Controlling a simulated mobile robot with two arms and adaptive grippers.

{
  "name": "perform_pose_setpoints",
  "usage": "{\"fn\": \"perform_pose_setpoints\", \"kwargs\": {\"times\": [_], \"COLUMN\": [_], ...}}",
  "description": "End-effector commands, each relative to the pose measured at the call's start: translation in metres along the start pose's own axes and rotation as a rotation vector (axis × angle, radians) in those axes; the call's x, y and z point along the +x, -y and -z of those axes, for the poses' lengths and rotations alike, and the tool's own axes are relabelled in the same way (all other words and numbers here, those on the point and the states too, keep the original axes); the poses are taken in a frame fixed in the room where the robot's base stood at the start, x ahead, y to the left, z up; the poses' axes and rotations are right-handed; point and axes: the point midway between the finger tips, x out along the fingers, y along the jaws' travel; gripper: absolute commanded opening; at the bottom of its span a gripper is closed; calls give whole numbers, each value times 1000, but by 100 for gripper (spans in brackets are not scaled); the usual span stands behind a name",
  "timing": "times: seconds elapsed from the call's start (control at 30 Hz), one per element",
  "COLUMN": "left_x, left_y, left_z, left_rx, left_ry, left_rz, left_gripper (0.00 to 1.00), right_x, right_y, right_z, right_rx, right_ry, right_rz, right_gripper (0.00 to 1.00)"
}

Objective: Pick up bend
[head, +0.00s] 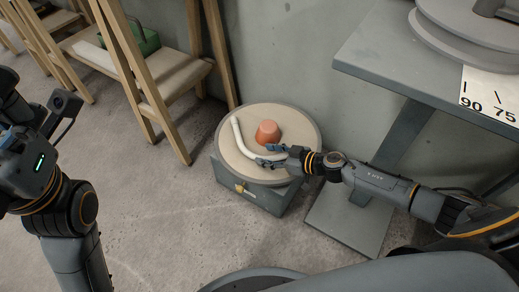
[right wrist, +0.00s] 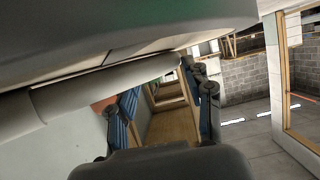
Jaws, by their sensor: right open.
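The bend (head: 239,138) is a white curved pipe on a round beige disc (head: 292,170). It curves around the left of an orange cone-like piece (head: 267,132), and its near end reaches my right gripper. My right gripper (head: 270,154) is open, low over the front of the disc, its fingers close to that end. In the right wrist view a pale pipe (right wrist: 110,82), apparently the bend, crosses close to the open blue fingers (right wrist: 166,108); I cannot tell whether they touch it. My left arm is at the left edge; its fingers are not clear.
The disc rests on a grey toolbox (head: 250,193) on the concrete floor. A grey table (head: 385,60) with a reel and a number card (head: 490,95) stands at right. Wooden ladders (head: 135,75) and a plank step stand at left. The floor at front left is clear.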

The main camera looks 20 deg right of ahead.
Motion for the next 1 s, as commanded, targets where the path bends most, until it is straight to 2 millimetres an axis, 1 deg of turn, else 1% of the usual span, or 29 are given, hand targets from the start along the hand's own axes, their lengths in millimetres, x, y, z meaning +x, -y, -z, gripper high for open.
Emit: {"fn": "perform_pose_setpoints", "kwargs": {"times": [0.03,0.13,0.23,0.43,0.47,0.5,0.57,0.6,0.67,0.7,1.0], "left_x": [-2,2,5,6,6,6,6,6,6,6,6], "left_y": [-1,-2,-2,-2,-2,-2,-2,-2,-2,-2,-2], "left_z": [3,5,5,5,5,5,5,5,5,5,5], "left_rx": [2,4,5,5,5,5,5,5,5,5,4], "left_ry": [-17,-32,-37,-36,-36,-36,-36,-36,-36,-36,-36], "left_rz": [-6,-12,-15,-15,-15,-15,-15,-15,-15,-15,-15], "left_gripper": [100,100,100,100,100,100,100,100,100,100,100], "right_x": [10,21,24,24,24,24,24,24,24,24,24], "right_y": [0,0,0,0,0,0,0,0,0,0,0], "right_z": [-3,-2,-1,0,0,0,0,0,0,0,0], "right_rx": [-2,0,0,1,1,1,1,1,1,1,1], "right_ry": [-3,-1,0,1,1,1,1,1,1,1,0], "right_rz": [0,-1,-1,0,0,0,0,0,0,0,-1], "right_gripper": [51,51,51,51,45,37,24,16,4,0,0]}}
